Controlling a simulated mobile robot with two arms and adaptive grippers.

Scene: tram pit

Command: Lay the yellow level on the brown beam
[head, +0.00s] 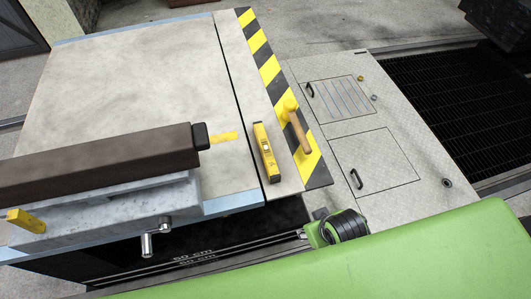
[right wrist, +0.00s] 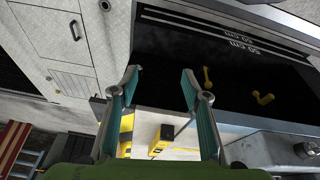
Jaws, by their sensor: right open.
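The yellow level (head: 265,152) lies on the table top near its right front edge, beside the striped border. In the right wrist view the level (right wrist: 161,139) shows beyond the fingers, partly cut off by my own green arm. The brown beam (head: 100,162) lies along the left front of the table on a grey metal vise-like block, with a black cap at its right end. My right gripper (head: 311,223) is just off the table's front right corner, short of the level. In the right wrist view its fingers (right wrist: 160,82) are spread, with nothing between them. My left gripper is out of view.
A yellow-headed mallet (head: 299,132) with a wooden handle lies on the striped edge, right of the level. A crank handle (head: 152,240) juts out at the front. A yellow block (head: 26,221) sits at the beam's left. The rear table top is clear.

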